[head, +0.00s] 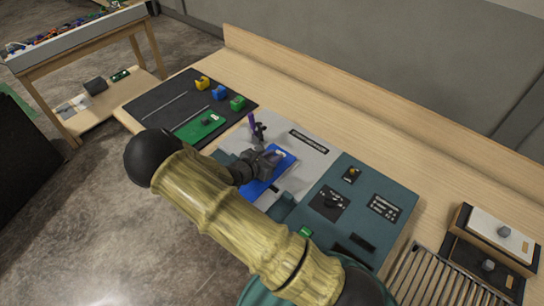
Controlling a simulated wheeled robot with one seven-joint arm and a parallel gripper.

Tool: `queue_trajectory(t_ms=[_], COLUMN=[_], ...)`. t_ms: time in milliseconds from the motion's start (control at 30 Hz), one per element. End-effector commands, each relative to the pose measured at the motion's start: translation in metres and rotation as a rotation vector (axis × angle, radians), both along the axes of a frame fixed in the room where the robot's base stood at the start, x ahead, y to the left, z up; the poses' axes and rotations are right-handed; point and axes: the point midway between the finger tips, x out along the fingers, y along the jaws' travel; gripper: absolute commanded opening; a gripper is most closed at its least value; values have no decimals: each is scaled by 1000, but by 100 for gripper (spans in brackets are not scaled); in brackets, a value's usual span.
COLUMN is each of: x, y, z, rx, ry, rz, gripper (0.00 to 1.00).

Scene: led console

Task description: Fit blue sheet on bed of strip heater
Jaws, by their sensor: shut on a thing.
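The blue sheet (283,164) is at the grey bed (313,158) of the strip heater, left of its teal control panel (395,194). My gripper (272,158) is over the middle of the sheet and shut on it; the fingers and my arm hide the grip itself and part of the sheet. The sheet looks about flat. I cannot tell whether it rests on the bed or is held just above it.
A purple and dark upright part (257,129) stands behind the sheet. A black mat (150,103) at left holds a green sheet (186,132), thin rods and yellow, blue and green blocks. A slatted rack (430,282) and small boxes (497,236) stand at right.

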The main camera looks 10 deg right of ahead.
Motion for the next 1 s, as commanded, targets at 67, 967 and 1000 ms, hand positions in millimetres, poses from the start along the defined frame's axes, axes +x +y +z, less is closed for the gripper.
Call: queue_trajectory(t_ms=[67, 967, 1000], x=[0, 0, 0], y=[0, 0, 0], z=[-1, -10, -10], rx=[-1, -1, -1], ry=[-1, -1, -1], rz=[0, 0, 0], gripper=[0, 0, 0])
